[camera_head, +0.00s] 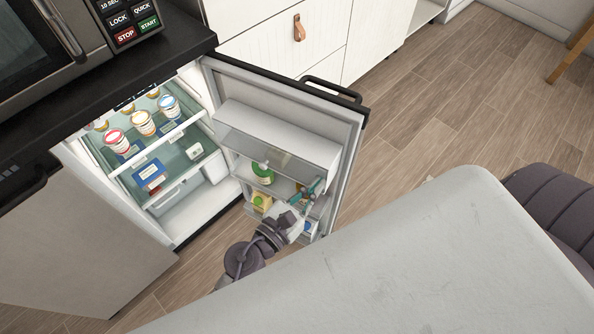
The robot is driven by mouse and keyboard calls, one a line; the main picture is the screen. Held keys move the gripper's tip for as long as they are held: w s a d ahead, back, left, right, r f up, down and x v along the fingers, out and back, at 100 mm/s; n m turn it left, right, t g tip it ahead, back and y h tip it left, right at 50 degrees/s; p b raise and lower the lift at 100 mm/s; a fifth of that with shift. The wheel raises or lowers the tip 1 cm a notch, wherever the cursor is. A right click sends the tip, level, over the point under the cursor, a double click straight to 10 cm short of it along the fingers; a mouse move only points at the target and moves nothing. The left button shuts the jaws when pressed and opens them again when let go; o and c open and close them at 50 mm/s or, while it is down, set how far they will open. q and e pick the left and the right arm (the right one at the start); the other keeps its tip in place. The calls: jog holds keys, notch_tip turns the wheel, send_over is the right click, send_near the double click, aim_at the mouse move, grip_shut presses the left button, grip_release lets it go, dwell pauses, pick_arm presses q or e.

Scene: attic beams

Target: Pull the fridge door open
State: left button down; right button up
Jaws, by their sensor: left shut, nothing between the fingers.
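The fridge door (290,85) stands wide open, swung out to the right of the lit fridge interior (165,150). Its black handle (332,88) is on the outer side, near the door's far edge. The inner face carries clear bins (275,148) with a green-labelled bottle (263,173) and cartons. My left gripper (313,190) is at the inner side of the door, in front of the lower bins, with its fingers shut and empty. Whether it touches the door or bins is unclear. The handle is apart from it. My right gripper is out of view.
A light grey tabletop (440,250) with a rounded corner fills the lower right, close to the door. A dark padded chair (555,205) stands beside it. White drawers (285,45) are behind the door.

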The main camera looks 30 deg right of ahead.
pick_arm(q)
jog(key=shift+x, duration=1.4)
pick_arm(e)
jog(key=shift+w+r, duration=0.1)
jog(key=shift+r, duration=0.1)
pick_arm(q)
jog(key=shift+s, duration=0.2)
